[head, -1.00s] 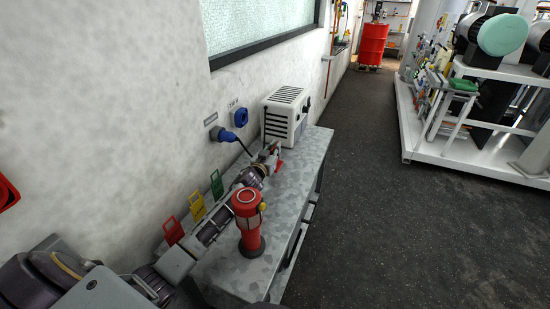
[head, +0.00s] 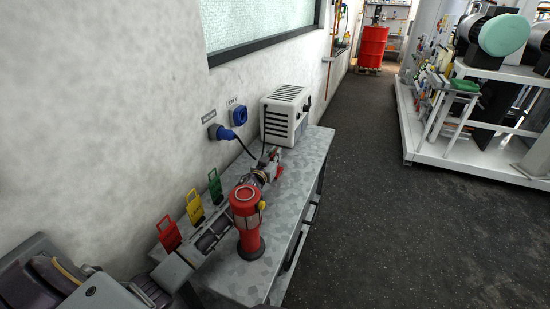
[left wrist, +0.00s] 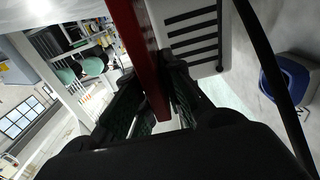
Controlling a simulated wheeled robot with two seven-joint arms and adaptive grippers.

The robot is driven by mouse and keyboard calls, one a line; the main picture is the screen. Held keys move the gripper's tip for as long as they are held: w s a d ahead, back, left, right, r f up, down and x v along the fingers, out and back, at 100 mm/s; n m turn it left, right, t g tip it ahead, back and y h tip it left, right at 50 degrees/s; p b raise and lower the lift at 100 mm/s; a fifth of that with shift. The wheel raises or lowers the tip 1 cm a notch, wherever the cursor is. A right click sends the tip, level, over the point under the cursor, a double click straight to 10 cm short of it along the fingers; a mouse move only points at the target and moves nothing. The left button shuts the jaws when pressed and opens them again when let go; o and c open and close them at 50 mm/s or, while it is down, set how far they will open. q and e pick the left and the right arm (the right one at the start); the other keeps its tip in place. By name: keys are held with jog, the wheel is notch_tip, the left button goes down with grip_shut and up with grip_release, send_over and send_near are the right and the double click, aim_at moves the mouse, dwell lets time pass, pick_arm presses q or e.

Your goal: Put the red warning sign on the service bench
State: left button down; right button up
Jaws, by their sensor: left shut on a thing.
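My left gripper (head: 268,169) is over the far part of the grey service bench (head: 277,258), in front of the white vented box. It is shut on a thin red piece (head: 279,172), which looks like the red warning sign seen nearly edge-on. In the left wrist view the red piece (left wrist: 147,55) stands between the two fingers (left wrist: 155,102). Its face is mostly hidden, and I cannot tell whether it touches the bench top. My right gripper is not in view.
A red lamp-like post (head: 247,222) stands on the bench beside my left arm. Red (head: 169,234), yellow (head: 195,207) and green (head: 214,187) tags stand along the wall side. The white vented box (head: 285,115) is at the far end, with a blue plug (head: 221,133) nearby.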

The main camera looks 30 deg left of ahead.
pick_arm(q)
jog(key=shift+f, duration=0.1)
dwell(0.4)
jog(key=c, duration=1.5)
grip_release()
jog(key=shift+r, duration=0.2)
jog(key=shift+s+f, duration=0.1)
jog(key=shift+s, duration=0.3)
jog(key=shift+s+d, duration=0.2)
jog(key=shift+s, duration=3.15)
